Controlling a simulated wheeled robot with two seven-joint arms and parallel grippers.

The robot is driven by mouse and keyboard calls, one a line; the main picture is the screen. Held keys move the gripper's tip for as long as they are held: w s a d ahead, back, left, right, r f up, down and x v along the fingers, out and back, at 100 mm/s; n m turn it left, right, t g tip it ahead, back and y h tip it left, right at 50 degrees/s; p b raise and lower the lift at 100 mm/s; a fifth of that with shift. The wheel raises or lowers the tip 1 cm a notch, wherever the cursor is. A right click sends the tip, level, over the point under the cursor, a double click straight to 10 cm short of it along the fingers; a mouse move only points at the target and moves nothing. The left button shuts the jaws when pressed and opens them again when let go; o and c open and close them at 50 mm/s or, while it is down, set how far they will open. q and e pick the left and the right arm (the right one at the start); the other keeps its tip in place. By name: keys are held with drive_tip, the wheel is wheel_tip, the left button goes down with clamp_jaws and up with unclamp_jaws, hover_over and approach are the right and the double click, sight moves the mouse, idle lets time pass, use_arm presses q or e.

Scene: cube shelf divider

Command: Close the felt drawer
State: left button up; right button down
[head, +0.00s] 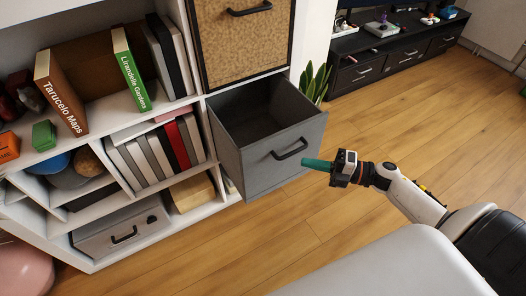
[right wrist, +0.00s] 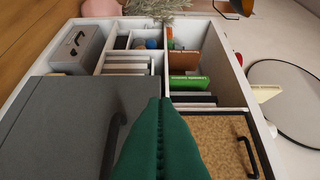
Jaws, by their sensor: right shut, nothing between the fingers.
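The grey felt drawer (head: 285,160) is pulled well out of the white cube shelf (head: 88,202), and its inside looks empty. A dark bar handle (head: 290,149) is on its front. My right gripper (head: 308,163) has teal fingers, shut with nothing between them. Its tips are close to the drawer's front, just right of the handle; I cannot tell whether they touch. In the right wrist view the shut fingers (right wrist: 163,110) point toward the drawer front (right wrist: 65,125), beside its handle (right wrist: 113,140). My left gripper is not in view.
A cork-front drawer (head: 243,45) sits shut above the felt drawer. Books and a grey box (head: 118,226) fill the shelf at left. A plant (head: 315,82) stands behind the drawer. A black cabinet (head: 395,55) is at the back. Wooden floor (head: 430,115) is clear at right.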

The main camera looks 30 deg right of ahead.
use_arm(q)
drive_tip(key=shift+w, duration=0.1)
use_arm(e)
drive_tip(key=shift+w+a, duration=1.15)
drive_tip(key=shift+w, duration=0.5)
drive_tip(key=shift+w+a, duration=1.1)
drive_tip(key=shift+w, duration=0.5)
drive_tip(key=shift+w+a, duration=1.15)
drive_tip(key=shift+w, duration=0.5)
